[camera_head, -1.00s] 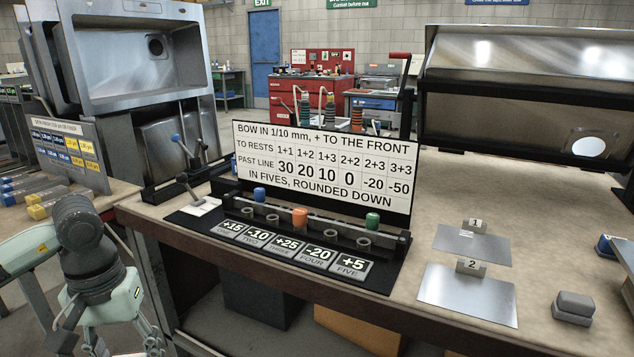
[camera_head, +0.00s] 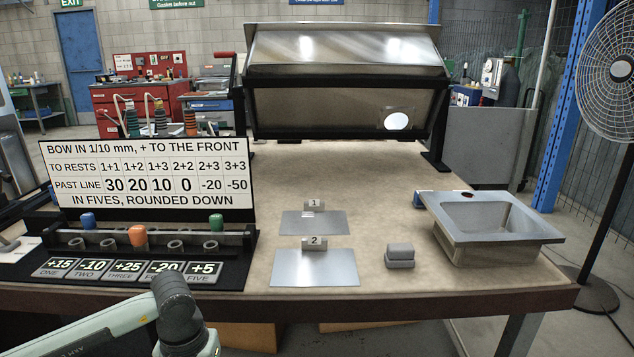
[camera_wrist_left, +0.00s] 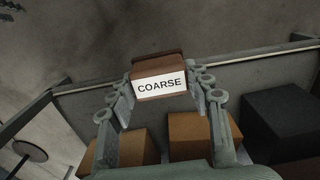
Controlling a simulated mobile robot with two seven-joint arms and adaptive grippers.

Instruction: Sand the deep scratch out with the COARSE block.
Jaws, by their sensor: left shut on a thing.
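The COARSE block (camera_wrist_left: 158,68) is reddish-brown with a white label reading COARSE. My left gripper (camera_wrist_left: 160,98) is shut on it, with a finger on each side, in the left wrist view. In the head view only my left arm shows at the bottom; its gripper and the block are out of frame. A steel sink (camera_head: 490,222) stands at the right of the bench, with a small dark reddish mark on its back rim. I cannot make out a deep scratch on any surface. My right gripper is not in view.
Metal sheets tagged 1 (camera_head: 313,223) and 2 (camera_head: 315,270) lie on the bench (camera_head: 390,185). A grey block (camera_head: 400,252) sits between sheet 2 and the sink. A sign board (camera_head: 145,178) and peg rack (camera_head: 190,240) stand left. A fan (camera_head: 612,80) is far right.

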